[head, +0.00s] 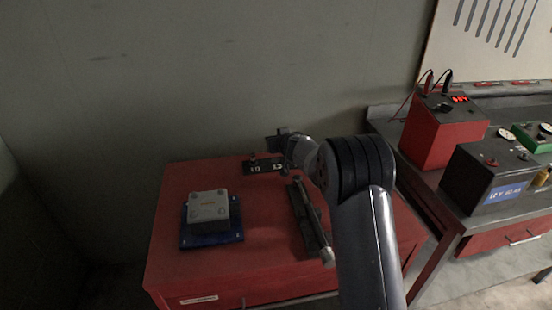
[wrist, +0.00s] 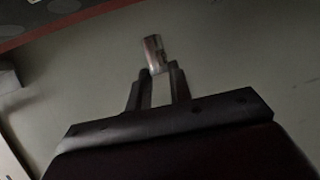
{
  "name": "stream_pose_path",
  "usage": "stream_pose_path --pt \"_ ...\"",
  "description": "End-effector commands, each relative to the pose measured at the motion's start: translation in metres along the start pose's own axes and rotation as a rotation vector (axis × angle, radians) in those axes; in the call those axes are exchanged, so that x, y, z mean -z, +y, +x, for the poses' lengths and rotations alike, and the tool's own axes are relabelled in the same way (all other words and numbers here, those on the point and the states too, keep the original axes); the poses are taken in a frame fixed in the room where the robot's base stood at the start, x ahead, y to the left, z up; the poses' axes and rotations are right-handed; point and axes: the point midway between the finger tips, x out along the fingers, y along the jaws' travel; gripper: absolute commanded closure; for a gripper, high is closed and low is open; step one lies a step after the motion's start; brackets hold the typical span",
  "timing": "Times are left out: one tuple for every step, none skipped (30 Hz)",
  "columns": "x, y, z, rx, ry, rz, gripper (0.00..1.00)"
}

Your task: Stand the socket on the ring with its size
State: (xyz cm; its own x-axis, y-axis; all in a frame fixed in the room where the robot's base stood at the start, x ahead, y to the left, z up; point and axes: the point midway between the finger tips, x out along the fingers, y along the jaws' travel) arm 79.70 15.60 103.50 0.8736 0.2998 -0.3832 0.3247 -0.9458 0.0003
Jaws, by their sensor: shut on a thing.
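In the wrist view, a small shiny metal socket (wrist: 153,54) is between the tips of my gripper (wrist: 158,72), which is shut on it. The socket sticks out past the fingertips and looks slightly tilted in that view. In the head view, my gripper (head: 277,141) is at the back of the red cabinet, above or behind a small black plate (head: 262,167) with white numbers, one seemingly 10. The held socket cannot be made out there. The rings are too small to tell, and my arm partly hides the plate's right side.
The red cabinet top (head: 262,240) also holds a grey block (head: 208,206) on a blue base (head: 212,238) at left and a long dark tool (head: 308,220) beside my arm. A bench at right carries a red power box (head: 440,135) and a battery (head: 490,180). The wall is close behind.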

Motion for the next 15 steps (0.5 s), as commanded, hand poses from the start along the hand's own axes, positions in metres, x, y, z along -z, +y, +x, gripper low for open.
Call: stream_pose_path --pt "-0.009 0.0 0.004 0.0 0.0 0.001 1.0" --pt "-0.011 0.0 0.004 0.0 0.0 0.001 1.0" --pt "-0.012 0.0 0.005 0.0 0.001 0.001 1.0" --pt "-0.013 0.0 0.005 0.0 0.001 0.001 1.0" --pt "-0.014 0.0 0.006 0.001 0.001 0.0 1.0" --pt "-0.016 0.0 0.007 0.001 0.0 0.0 1.0" --pt "-0.018 0.0 0.007 0.001 0.0 0.001 1.0" --pt "-0.021 0.0 0.009 0.001 0.0 0.0 1.0" --pt "-0.026 0.0 0.011 0.001 -0.001 0.002 1.0" --pt "-0.03 0.0 0.012 0.001 -0.001 0.001 1.0" --pt "-0.034 0.0 0.014 0.001 -0.001 0.002 1.0" --pt "-0.038 0.0 0.016 0.001 -0.001 0.002 1.0" --pt "-0.042 0.0 0.017 0.001 -0.001 0.002 1.0" --pt "-0.044 0.0 0.018 0.001 -0.001 0.001 1.0" --pt "-0.047 0.0 0.02 0.001 0.0 0.001 1.0"
